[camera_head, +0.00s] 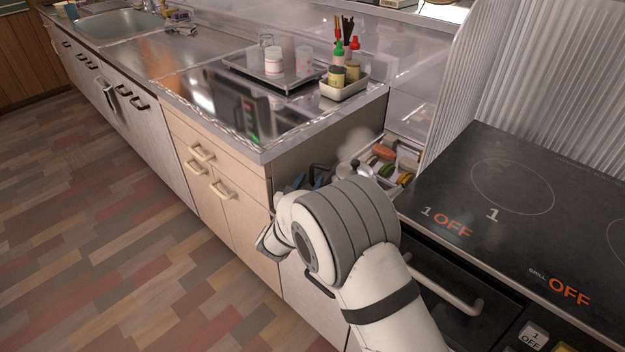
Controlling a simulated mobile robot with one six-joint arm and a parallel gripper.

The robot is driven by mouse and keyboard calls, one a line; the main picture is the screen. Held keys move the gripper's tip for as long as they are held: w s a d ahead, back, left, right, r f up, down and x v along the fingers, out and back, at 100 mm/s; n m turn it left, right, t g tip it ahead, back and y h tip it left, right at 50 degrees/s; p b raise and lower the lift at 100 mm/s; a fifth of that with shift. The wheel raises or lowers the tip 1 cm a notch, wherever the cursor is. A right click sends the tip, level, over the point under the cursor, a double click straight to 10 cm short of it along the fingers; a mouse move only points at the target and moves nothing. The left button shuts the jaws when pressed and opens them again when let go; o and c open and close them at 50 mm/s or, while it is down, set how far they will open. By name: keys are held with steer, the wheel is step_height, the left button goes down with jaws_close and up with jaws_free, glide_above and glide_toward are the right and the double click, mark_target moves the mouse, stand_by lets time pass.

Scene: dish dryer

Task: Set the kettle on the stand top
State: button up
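My white and grey arm reaches into the gap between the counter and the stove. My gripper (308,180) shows only as small dark and bluish parts behind the arm, so its opening and any hold are hidden. A small dark knob on a shiny, rounded piece (354,167) shows just above my arm; it may be the kettle's lid, but most of it is hidden. A pale, blurred rounded shape is behind it. I cannot make out the stand top for certain; a low shelf surface (372,148) in the gap is partly visible.
Jars and food items (384,152) crowd the gap's back. The black stove (540,190) with its oven handle (450,285) is at right. The floor (120,240) at left is clear.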

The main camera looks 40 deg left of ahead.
steer(key=p+v, duration=0.1)
steer(key=v, duration=0.9)
steer(key=shift+s+d, duration=0.15)
steer(key=shift+r, duration=0.1)
